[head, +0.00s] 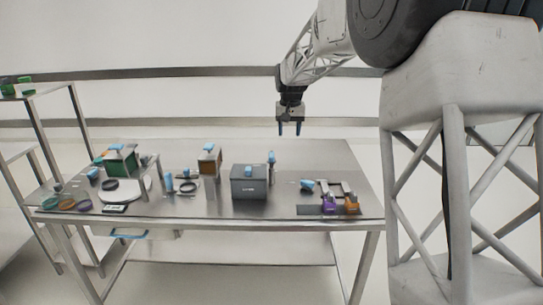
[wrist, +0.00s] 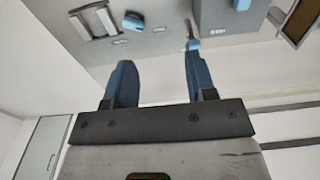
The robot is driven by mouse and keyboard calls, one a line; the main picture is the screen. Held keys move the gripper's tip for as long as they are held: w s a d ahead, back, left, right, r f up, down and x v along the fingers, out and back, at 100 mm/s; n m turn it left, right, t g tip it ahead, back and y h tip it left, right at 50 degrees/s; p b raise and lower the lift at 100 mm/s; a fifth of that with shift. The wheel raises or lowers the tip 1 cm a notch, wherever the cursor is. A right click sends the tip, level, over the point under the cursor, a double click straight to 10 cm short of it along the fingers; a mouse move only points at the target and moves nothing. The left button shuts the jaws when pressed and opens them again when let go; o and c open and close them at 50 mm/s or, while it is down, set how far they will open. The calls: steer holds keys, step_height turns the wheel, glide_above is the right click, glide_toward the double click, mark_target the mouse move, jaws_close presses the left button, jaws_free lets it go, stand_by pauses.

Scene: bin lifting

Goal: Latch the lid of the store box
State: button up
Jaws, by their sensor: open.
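The store box seems to be the dark grey box (head: 248,187) standing near the middle of the table, with a blue handle on its lid and a small pale label on its front. Whether its latch is fastened is too small to tell. In the wrist view the grey box (wrist: 212,14) shows partly at the top edge. My gripper (head: 290,134) hangs above the table's back edge, apart from the box and to its upper right. Its two blue fingers (wrist: 158,66) are open with nothing between them.
The metal table (head: 215,212) holds a green box (head: 121,162) at left, a brown blue-topped block (head: 209,162) behind, and a blue-topped post (head: 271,160) beside the grey box. Purple (head: 329,205) and orange pieces stand at front right. A shelf rack (head: 40,120) stands left.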

glide_above(271, 154)
steer(key=shift+g, duration=0.3)
step_height(271, 154, down, 8)
steer(key=shift+s+d+f, duration=0.1)
steer(key=shift+f, duration=0.05)
steer(key=shift+f, duration=0.1)
steer(key=shift+f, duration=3.85)
steer(key=c, duration=0.9)
